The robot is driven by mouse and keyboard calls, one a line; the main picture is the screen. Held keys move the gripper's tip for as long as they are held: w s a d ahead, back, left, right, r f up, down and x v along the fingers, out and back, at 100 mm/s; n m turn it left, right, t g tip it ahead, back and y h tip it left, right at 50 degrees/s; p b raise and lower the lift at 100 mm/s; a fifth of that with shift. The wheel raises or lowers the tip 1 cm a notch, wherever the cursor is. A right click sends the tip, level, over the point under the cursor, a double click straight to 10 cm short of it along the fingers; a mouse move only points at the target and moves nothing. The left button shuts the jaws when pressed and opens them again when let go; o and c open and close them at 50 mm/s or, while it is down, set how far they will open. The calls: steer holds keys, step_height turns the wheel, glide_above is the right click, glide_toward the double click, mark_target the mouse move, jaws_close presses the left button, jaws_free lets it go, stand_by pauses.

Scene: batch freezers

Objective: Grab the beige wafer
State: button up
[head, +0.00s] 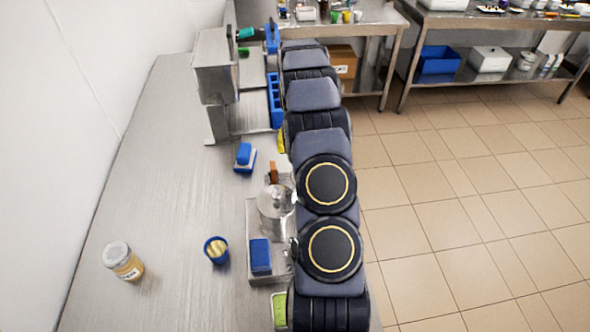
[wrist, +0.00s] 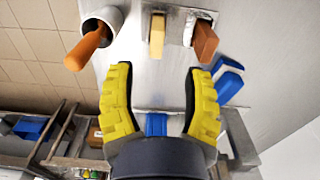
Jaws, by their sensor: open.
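The beige wafer (wrist: 157,36) is a small pale bar near the top middle of the wrist view, at the edge of a metal holder. My gripper (wrist: 162,72) has two yellow fingers spread wide and nothing between their tips. The wafer lies just beyond the fingertips, roughly midway between them and apart from them. In the head view my arm hides the beige wafer and most of my gripper; only a bit of a yellow finger shows.
A brown bar (wrist: 205,42) stands close right of the wafer. An orange stick (wrist: 86,48) leans in a metal cup (wrist: 113,17) to the left. A blue-and-white block (wrist: 228,79) lies beside the right finger. A blue cup (head: 217,259) and a jar (head: 124,261) stand left on the counter.

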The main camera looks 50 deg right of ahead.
steer(key=shift+s+d+f, duration=0.15)
steer(key=shift+d+f, duration=0.25)
steer(key=shift+f, duration=0.4)
steer(key=shift+s+a+f, duration=0.1)
steer(key=shift+a+f, duration=0.05)
steer(key=shift+f, duration=1.05)
steer(key=shift+s+a+f, duration=0.1)
steer(key=shift+a+f, duration=0.05)
steer(key=shift+f, duration=1)
steer(key=shift+a+f, duration=0.15)
steer(key=shift+f, duration=1.05)
jaws_close()
